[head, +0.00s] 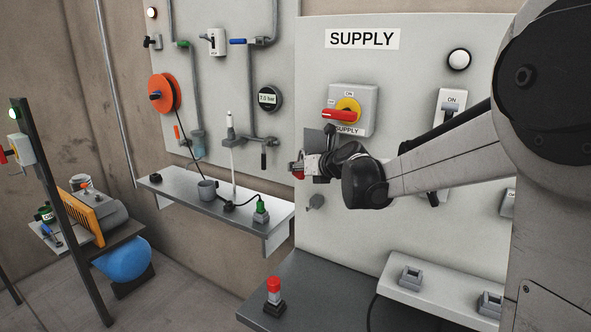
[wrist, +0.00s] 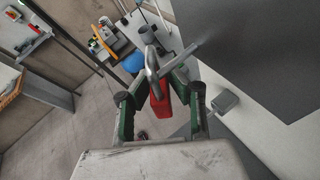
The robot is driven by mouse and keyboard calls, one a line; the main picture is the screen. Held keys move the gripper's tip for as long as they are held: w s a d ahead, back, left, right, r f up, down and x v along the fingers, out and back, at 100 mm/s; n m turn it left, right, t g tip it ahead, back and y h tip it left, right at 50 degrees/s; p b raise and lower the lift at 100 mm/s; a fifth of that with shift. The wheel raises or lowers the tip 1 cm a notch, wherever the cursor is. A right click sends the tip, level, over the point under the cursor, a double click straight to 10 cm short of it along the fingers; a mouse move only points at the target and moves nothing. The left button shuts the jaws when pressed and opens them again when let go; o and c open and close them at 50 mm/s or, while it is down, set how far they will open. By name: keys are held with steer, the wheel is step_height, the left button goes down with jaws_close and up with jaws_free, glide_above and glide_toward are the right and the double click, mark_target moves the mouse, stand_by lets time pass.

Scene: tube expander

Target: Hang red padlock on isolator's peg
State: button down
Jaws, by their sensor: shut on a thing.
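The red padlock (wrist: 160,101) is in my gripper (wrist: 163,82), which is shut on it with a finger on either side. The grey shackle (wrist: 152,62) points away from my wrist. A grey bar (wrist: 189,52) lies close to the shackle and looks like a peg; I cannot tell whether the shackle is around it. In the head view a bit of red padlock (head: 299,175) shows at my gripper (head: 298,168), in front of the supply panel's left edge. The isolator (head: 362,97), with its red handle on a yellow disc, is above and right of my gripper.
A dark plate (head: 318,140) is just behind and above my gripper. A grey knob-like part (head: 315,202) sticks out below it. A shelf (head: 170,194) with a mug and a green plug is to the left.

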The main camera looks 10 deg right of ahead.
steer(key=shift+w+d+f+b, duration=0.65)
steer(key=shift+w+d, duration=0.2)
stand_by(1.0)
steer(key=c, duration=1.5)
jaws_free()
steer(key=shift+c, duration=0.2)
steer(key=s+d+r, duration=0.1)
steer(key=s+d, duration=0.2)
steer(key=s, duration=0.4)
steer(key=s+d, duration=0.3)
steer(key=s, duration=0.5)
steer(key=shift+s+d+r, duration=0.2)
steer(key=shift+r, duration=0.2)
